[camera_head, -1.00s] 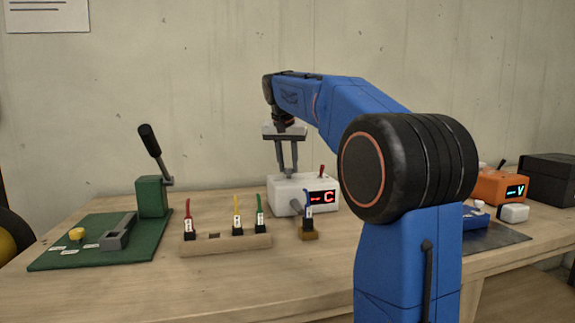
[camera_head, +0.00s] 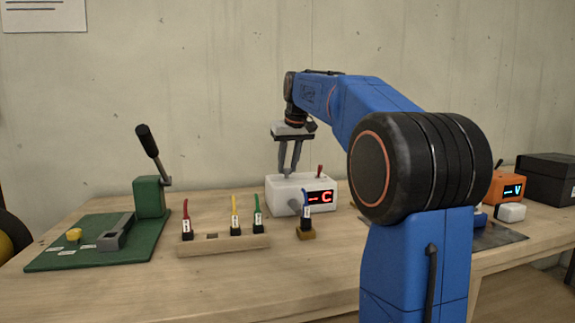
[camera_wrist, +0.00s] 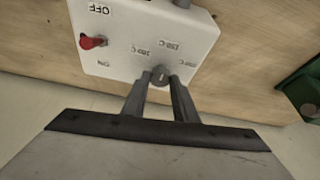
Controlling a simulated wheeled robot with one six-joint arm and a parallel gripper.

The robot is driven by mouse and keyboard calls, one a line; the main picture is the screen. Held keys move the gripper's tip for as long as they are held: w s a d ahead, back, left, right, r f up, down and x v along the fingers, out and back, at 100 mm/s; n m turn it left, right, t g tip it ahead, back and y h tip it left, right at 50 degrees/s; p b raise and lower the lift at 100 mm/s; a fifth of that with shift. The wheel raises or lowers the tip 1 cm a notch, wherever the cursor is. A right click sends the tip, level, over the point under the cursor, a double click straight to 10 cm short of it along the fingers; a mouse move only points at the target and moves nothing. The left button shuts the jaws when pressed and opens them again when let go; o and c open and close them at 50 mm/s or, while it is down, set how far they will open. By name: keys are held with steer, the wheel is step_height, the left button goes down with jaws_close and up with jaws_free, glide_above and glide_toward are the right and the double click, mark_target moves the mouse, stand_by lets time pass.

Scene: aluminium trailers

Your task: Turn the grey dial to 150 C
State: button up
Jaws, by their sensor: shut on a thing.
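The white box (camera_head: 283,187) stands on the bench with a red display reading dashes and "C". In the wrist view its top face (camera_wrist: 125,30) shows the small grey dial (camera_wrist: 161,75) near the edge by my gripper. Upside-down temperature labels surround it, one looking like 150 C (camera_wrist: 170,45) and one like 100 C (camera_wrist: 141,51). My gripper (camera_wrist: 161,79) is shut on the dial, one finger on either side. I cannot read where the dial points.
A red toggle switch (camera_wrist: 93,42) is on the box top, near an OFF label. A wooden rack (camera_head: 225,245) with red, yellow and green plugs and a blue plug (camera_head: 306,218) stand in front. A green lever press (camera_head: 150,197) is at left, an orange meter (camera_head: 508,188) at right.

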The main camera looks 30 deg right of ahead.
stand_by(0.4)
steer(key=o, duration=1)
steer(key=v, duration=1.7)
steer(key=shift+s+r, duration=0.1)
steer(key=shift+r, duration=0.05)
